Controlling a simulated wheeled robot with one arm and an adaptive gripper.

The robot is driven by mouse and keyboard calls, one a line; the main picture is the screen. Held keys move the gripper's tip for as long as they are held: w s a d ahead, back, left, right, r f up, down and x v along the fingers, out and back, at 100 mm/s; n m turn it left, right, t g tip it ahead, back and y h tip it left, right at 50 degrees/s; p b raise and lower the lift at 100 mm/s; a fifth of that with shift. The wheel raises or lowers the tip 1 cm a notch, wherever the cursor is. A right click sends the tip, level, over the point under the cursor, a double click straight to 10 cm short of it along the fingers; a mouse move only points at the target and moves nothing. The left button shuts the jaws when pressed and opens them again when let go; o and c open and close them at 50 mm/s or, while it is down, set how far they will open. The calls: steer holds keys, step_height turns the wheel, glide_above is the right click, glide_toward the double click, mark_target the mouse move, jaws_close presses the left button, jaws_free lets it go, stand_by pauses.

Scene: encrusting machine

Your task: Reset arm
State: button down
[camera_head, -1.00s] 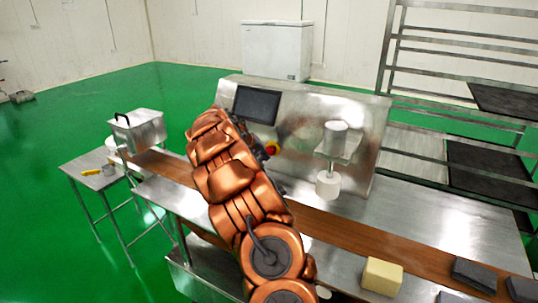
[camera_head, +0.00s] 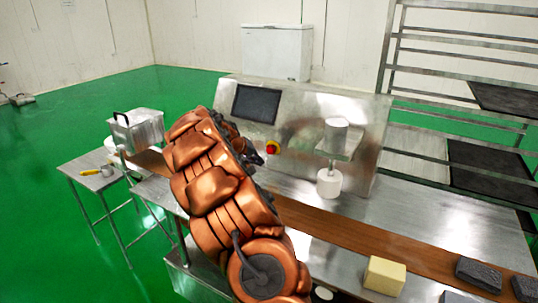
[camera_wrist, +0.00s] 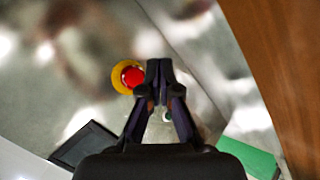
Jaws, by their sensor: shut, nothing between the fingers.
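My gripper (camera_wrist: 159,72) is shut and empty, its fingertips together in the wrist view. In that view a red button (camera_wrist: 132,77) on a yellow base is just left of the fingertips; I cannot tell how far apart they are in depth. In the head view the red button (camera_head: 272,147) is on the metal machine panel (camera_head: 305,110). There my copper-coloured arm reaches up from the lower middle, and the gripper end (camera_head: 250,154) shows only partly, dark, to the left of the button.
The panel has a dark screen (camera_head: 257,104) and a white cylinder head (camera_head: 329,182). A brown belt (camera_head: 335,232) runs along the metal table. A yellow block (camera_head: 384,275) and dark blocks (camera_head: 479,273) sit at lower right. A lidded metal box (camera_head: 137,130) stands at left.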

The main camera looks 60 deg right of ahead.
steer(key=shift+a, duration=0.45)
stand_by(0.5)
steer(key=s+a+r+n+y+p, duration=0.1)
steer(key=s+a+r+y+p, duration=0.25)
steer(key=a, duration=1.05)
steer(key=s+a+r+p, duration=0.35)
steer(key=a+r, duration=0.35)
steer(key=a, duration=0.8)
steer(key=s+a+n+y+p, duration=0.2)
steer(key=s+a+n, duration=0.1)
steer(key=s+a, duration=0.6)
steer(key=s+a+n+y+p, duration=0.2)
steer(key=s+a, duration=0.8)
steer(key=a, duration=0.6)
steer(key=shift+a+n+y, duration=0.2)
steer(key=shift+n+y, duration=0.45)
steer(key=shift+n, duration=0.15)
